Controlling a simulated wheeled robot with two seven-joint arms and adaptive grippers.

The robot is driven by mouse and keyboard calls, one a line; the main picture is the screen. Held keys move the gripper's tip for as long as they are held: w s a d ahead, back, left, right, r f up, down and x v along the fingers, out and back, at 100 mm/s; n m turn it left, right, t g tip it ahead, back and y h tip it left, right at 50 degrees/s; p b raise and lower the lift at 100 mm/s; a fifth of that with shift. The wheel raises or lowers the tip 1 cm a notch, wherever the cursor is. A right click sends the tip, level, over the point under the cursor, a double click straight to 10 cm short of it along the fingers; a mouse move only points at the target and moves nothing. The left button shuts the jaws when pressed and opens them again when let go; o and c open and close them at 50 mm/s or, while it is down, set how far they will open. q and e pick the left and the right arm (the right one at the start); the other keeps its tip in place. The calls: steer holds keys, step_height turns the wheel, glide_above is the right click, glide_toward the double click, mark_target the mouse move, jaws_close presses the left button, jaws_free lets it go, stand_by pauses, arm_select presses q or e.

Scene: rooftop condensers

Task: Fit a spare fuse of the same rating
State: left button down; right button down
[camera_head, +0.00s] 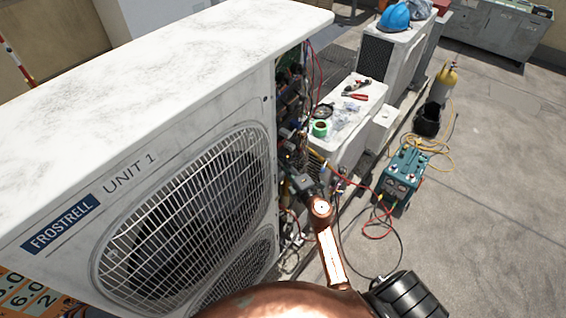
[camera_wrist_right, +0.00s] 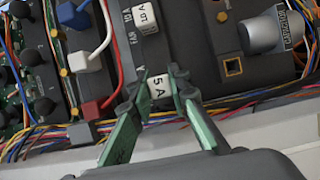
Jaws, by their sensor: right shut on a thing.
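My right gripper (camera_head: 303,184) reaches into the open wiring side of the Unit 1 condenser (camera_head: 180,190). In the right wrist view its green fingers (camera_wrist_right: 163,88) are shut on a small fuse (camera_wrist_right: 158,88) with a white label reading 5 A. The fingers hide its sides, and I cannot tell whether it is seated or held just in front of the dark panel. My left gripper is out of view.
Wires run along the panel's lower edge, and a silver capacitor (camera_wrist_right: 262,32) stands at right. Outside, a white unit (camera_head: 335,105) carries tape and tools. A teal machine (camera_head: 402,178) with hoses stands on the roof. Open floor (camera_head: 500,190) lies right.

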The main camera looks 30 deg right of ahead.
steer(key=shift+w+a, duration=0.35)
steer(key=shift+w, duration=0.45)
stand_by(0.7)
steer(key=c, duration=1.7)
jaws_free()
steer(key=shift+c, duration=0.2)
